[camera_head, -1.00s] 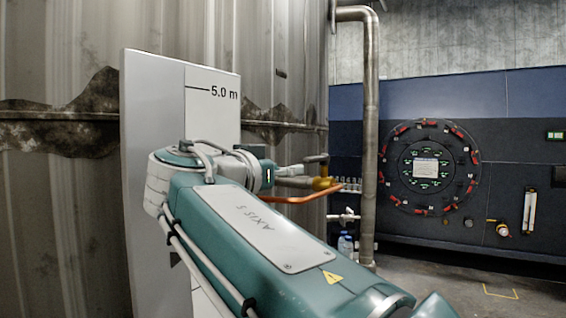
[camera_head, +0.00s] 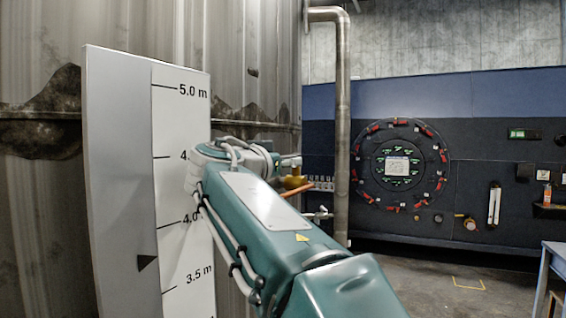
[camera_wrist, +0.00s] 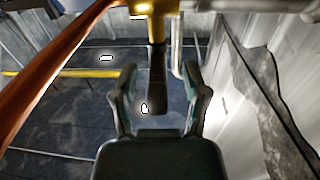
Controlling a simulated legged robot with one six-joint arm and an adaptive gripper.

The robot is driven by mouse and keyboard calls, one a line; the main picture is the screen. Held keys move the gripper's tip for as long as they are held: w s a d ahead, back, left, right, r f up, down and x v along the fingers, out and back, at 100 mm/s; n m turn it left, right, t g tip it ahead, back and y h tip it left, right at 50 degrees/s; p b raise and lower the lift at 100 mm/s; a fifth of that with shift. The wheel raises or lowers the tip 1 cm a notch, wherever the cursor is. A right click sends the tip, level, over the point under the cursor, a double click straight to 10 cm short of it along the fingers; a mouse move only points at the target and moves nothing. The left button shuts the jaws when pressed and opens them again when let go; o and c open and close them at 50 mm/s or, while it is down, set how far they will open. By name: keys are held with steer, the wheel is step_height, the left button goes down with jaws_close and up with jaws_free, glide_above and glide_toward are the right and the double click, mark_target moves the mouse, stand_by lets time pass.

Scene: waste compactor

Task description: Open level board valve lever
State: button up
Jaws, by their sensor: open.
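The level board (camera_head: 125,200) stands at the left in the head view, with marks from 5.0 m down to 3.5 m. The brass valve (camera_head: 293,183) and its orange pipe (camera_head: 322,187) show just beyond my wrist; the lever is hidden there. In the wrist view, the yellow valve body (camera_wrist: 150,8) is at the top and the dark lever handle (camera_wrist: 157,92) hangs toward me from it. My gripper (camera_wrist: 161,67) is open, with one finger on each side of the handle. Gaps show on both sides; contact is not visible.
The orange pipe (camera_wrist: 45,75) crosses the wrist view's left side, close to my gripper. A corrugated metal wall (camera_head: 265,60) stands behind the board. A vertical steel pipe (camera_head: 343,130) and a dark-blue wall panel (camera_head: 480,120) are farther back. A blue table (camera_head: 555,265) stands at right.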

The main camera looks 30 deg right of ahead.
steer(key=shift+d, duration=0.1)
steer(key=shift+c, duration=0.3)
jaws_close()
